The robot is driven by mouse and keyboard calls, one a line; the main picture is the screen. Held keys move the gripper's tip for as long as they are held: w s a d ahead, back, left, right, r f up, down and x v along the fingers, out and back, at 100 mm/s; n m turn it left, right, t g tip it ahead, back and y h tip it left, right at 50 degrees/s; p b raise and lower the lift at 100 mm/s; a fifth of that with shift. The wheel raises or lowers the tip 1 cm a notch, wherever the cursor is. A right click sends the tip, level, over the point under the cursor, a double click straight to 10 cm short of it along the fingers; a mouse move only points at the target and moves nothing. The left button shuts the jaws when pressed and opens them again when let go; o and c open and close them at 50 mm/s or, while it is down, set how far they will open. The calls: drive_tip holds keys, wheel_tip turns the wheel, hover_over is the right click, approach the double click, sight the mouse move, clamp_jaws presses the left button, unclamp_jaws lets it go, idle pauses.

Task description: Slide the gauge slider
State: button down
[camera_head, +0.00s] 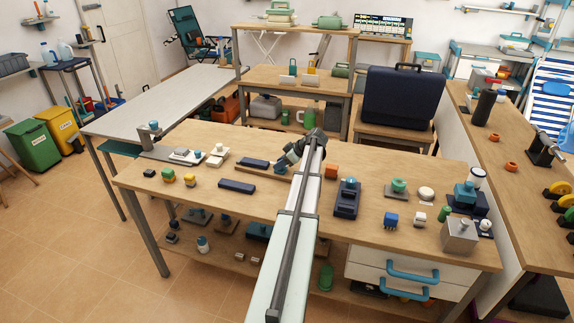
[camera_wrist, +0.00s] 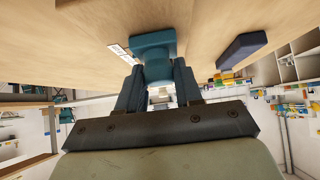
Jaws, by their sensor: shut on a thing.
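The teal gauge slider (camera_wrist: 153,48) shows in the wrist view between the two dark fingers of my gripper (camera_wrist: 158,78), which is shut on it. A white strip with dark marks (camera_wrist: 122,53) lies beside the slider. In the head view my gripper (camera_head: 284,163) is low over the middle of the workbench, and a bit of the teal slider (camera_head: 281,169) shows just below it. A thin brown base (camera_head: 258,174) runs left from there. My arm hides the right part of this spot.
A dark navy block (camera_head: 237,186) lies in front of the base, and another (camera_head: 255,163) lies behind it. An orange block (camera_head: 331,171) and a navy device (camera_head: 346,198) stand to the right. Small coloured blocks (camera_head: 168,175) stand on the left of the workbench (camera_head: 210,226).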

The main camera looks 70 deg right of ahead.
drive_tip(key=shift+w, duration=0.1)
drive_tip(key=c, duration=0.8)
unclamp_jaws()
drive_tip(key=v, duration=1.3)
drive_tip(key=shift+s+r, duration=0.25)
drive_tip(key=shift+r, duration=0.05)
